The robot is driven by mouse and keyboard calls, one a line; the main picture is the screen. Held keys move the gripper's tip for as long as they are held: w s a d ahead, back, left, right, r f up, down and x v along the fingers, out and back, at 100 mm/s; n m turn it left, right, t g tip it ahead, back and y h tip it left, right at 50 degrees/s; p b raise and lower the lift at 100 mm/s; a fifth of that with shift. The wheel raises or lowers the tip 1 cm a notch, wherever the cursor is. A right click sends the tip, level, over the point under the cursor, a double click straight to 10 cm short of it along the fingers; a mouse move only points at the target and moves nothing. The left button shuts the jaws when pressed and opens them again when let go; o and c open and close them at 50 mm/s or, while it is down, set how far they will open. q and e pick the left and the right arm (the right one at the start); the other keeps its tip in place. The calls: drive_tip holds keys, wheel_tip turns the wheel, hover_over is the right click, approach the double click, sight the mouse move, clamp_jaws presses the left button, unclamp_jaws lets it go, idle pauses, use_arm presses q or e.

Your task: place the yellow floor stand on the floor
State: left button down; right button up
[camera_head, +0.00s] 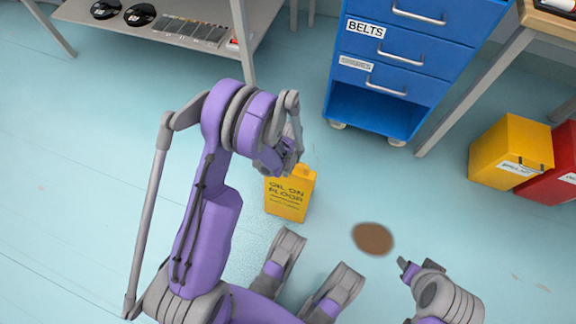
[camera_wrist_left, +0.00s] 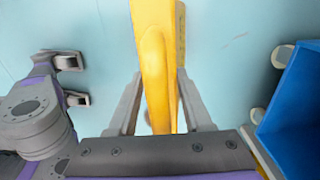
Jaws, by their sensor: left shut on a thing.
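The yellow floor stand (camera_head: 289,196) is upright below my left gripper (camera_head: 286,160) in the head view, with its "OIL ON FLOOR" face showing. In the left wrist view the stand (camera_wrist_left: 154,50) runs between the two fingers of my left gripper (camera_wrist_left: 160,108), which is shut on its top. I cannot tell whether its lower edge touches the floor (camera_head: 90,180). My right gripper (camera_head: 406,268) is at the lower right, apart from the stand. Only a fingertip shows clearly, so its opening is hidden.
A brown oil patch (camera_head: 373,239) lies on the floor to the right of the stand. A blue drawer cabinet (camera_head: 402,45) stands behind. A yellow bin (camera_head: 508,150) and a red bin (camera_head: 556,170) stand at the right.

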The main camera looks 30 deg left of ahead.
use_arm(q)
drive_tip(key=shift+f, duration=0.15)
drive_tip(key=shift+c, duration=1.6)
unclamp_jaws()
wheel_tip(320, 180, up, 12)
drive_tip(key=p, duration=0.3)
drive_tip(key=s+d+r+n+t, duration=0.2)
drive_tip(key=s+d+r+n, duration=0.1)
drive_tip(key=s+r+n, duration=0.4)
drive_tip(key=s+d+r+n+t, duration=0.2)
drive_tip(key=s+d+r+n, duration=0.2)
drive_tip(key=s+r+n, duration=0.4)
drive_tip(key=shift+s+d+r, duration=0.2)
drive_tip(key=shift+s+r, duration=0.35)
drive_tip(key=shift+r, duration=0.35)
